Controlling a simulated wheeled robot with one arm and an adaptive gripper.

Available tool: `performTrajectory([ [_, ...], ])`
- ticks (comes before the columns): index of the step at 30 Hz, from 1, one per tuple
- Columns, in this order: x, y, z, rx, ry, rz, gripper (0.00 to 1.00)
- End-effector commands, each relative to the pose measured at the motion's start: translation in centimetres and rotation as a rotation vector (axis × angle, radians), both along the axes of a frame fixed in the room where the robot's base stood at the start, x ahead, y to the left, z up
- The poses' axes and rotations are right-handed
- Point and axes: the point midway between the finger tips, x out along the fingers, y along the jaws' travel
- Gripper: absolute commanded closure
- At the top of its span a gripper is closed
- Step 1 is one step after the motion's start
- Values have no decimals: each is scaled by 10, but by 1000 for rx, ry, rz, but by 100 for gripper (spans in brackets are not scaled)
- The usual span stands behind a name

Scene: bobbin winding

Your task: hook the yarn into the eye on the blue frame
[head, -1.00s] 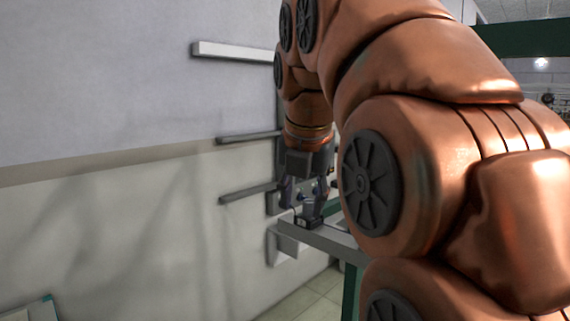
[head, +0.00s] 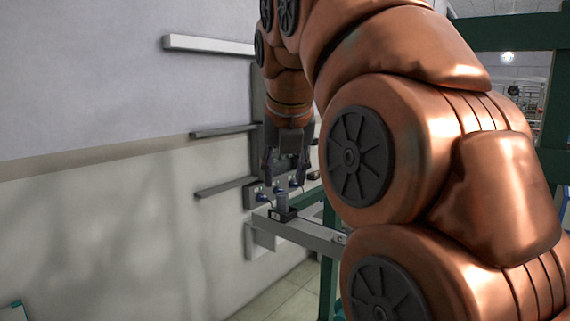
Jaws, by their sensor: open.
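My gripper (head: 285,177) hangs pointing down in the head view, its two dark fingers spread apart. It is above a small dark block with a grey upright piece (head: 282,206) near the end of a grey beam (head: 309,232). I see nothing held between the fingers. Small blue parts (head: 262,196) show on a grey bar just behind and below the fingers; I cannot tell whether one of them is the eye. No blue frame can be made out. The yarn is too small to see or hidden.
Several grey bars (head: 210,44) stick out along the pale wall at the left. Green frame posts (head: 553,110) stand at the right, partly behind my large copper arm. The arm hides much of the right side. The floor (head: 275,290) shows below the beam.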

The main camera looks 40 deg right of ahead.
Motion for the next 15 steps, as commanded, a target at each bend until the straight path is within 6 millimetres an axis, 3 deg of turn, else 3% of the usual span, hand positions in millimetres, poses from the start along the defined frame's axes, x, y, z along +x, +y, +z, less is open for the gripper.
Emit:
performTrajectory([
  [15, 19, -12, -42, 0, 1, 0, 56],
])
